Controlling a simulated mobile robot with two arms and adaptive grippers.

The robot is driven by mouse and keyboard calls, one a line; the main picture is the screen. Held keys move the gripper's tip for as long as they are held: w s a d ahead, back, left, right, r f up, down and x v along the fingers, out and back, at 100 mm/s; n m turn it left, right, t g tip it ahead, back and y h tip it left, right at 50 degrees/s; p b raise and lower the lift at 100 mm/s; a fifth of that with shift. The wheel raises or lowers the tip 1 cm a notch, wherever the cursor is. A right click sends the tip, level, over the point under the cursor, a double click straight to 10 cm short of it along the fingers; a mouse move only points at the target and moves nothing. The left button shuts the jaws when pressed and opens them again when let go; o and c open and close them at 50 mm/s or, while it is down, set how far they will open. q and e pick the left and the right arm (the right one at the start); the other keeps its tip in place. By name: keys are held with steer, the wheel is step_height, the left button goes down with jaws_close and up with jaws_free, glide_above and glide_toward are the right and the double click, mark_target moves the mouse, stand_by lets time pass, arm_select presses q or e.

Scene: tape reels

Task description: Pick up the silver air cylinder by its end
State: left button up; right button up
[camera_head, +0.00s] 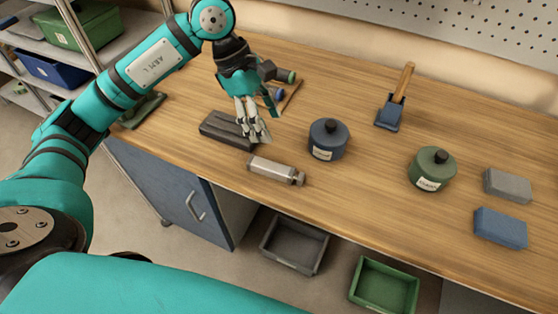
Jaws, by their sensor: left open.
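The silver air cylinder (273,169) lies on its side near the front edge of the wooden workbench. Its body points left and its narrower knobbed end (297,178) points right. My left gripper (254,136) reaches down from above, open, with its fingertips behind and a little left of the cylinder, apart from it in the picture. The fingers overlap the right part of a dark grey block (222,130); I cannot tell whether they touch it. My right gripper is not in view.
A blue jar (328,141) stands right of the cylinder. Farther right are a blue wooden-handled tool (391,113), a green jar (432,171), a grey block (507,185) and a blue block (499,228). Small items (278,91) lie behind my gripper. The bench (370,210) is bare front right.

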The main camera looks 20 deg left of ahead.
arm_select(q)
steer(key=p, duration=0.1)
glide_toward(291, 172)
steer(key=shift+s+f, duration=0.1)
steer(key=shift+f, duration=0.05)
steer(key=p+x, duration=0.1)
steer(key=x, duration=0.2)
steer(key=shift+w, duration=0.2)
steer(key=shift+p+x, duration=0.35)
steer(key=shift+x, duration=0.45)
steer(key=p+x, duration=0.2)
steer(key=x, duration=0.2)
steer(key=shift+s+d+f, duration=0.1)
steer(key=shift+d+f, duration=0.05)
steer(key=shift+f, duration=0.2)
jaws_close()
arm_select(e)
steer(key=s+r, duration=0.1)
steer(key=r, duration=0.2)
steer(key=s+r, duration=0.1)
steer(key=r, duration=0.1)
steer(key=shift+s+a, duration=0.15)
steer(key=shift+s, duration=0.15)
